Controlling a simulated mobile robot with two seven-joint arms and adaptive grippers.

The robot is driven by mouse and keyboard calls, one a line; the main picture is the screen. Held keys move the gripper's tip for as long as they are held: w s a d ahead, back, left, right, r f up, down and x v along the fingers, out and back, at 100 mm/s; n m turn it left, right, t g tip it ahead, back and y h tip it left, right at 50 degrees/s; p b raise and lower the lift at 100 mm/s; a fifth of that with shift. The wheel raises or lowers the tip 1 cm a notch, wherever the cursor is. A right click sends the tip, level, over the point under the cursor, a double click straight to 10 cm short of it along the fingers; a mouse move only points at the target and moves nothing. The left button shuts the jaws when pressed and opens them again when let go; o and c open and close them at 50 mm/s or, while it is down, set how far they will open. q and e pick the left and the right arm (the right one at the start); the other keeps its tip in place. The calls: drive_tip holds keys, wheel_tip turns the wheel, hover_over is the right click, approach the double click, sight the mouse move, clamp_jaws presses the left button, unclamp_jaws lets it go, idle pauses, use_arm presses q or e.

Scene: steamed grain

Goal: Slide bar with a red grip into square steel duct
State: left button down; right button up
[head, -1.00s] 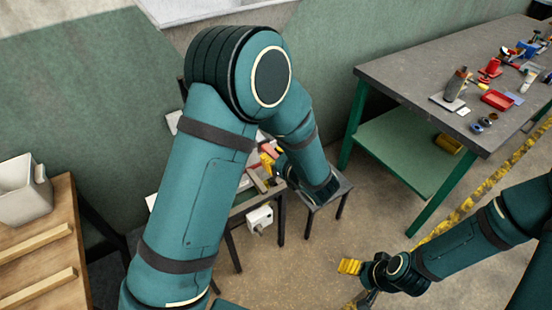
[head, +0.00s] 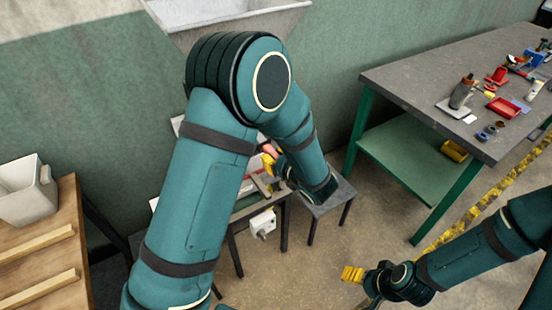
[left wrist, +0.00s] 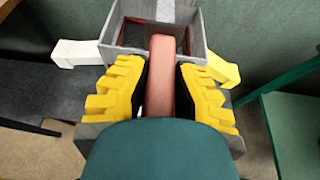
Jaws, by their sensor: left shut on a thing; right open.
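My left gripper (left wrist: 160,85) has yellow fingers shut on the bar's salmon-red grip (left wrist: 159,98), which lies lengthwise between them. In the left wrist view the grip's far end reaches the near side of the open grey square duct (left wrist: 193,28). How far the bar itself lies inside the duct cannot be told. In the head view my left gripper (head: 268,163) is small and partly hidden behind my left arm at the low work stand. My right gripper (head: 353,274) is open and empty above the floor, away from the duct.
A grey workbench (head: 430,75) with several small items stands at the right. A wooden table (head: 40,265) with a white bin (head: 28,190) is at the left.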

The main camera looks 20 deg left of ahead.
use_arm(q)
drive_tip(key=shift+w+a+b, duration=0.2)
drive_tip(key=shift+w+a, duration=0.5)
drive_tip(key=shift+a, duration=0.15)
drive_tip(key=shift+w+a+b, duration=0.15)
drive_tip(key=shift+w+a, duration=0.5)
drive_tip(key=shift+a, duration=0.2)
drive_tip(key=shift+w+a+b, duration=0.2)
drive_tip(key=shift+w+a, duration=0.65)
drive_tip(key=shift+a, duration=0.2)
drive_tip(key=shift+w+a+b, duration=0.2)
drive_tip(key=shift+w+a, duration=0.6)
drive_tip(key=shift+a, duration=0.25)
idle(1.0)
drive_tip(key=shift+w+a, duration=0.4)
drive_tip(key=shift+a, duration=0.15)
idle(0.8)
drive_tip(key=c, duration=0.8)
unclamp_jaws()
drive_tip(key=shift+c, duration=0.2)
drive_tip(key=shift+d+b, duration=0.1)
drive_tip(key=shift+b, duration=0.2)
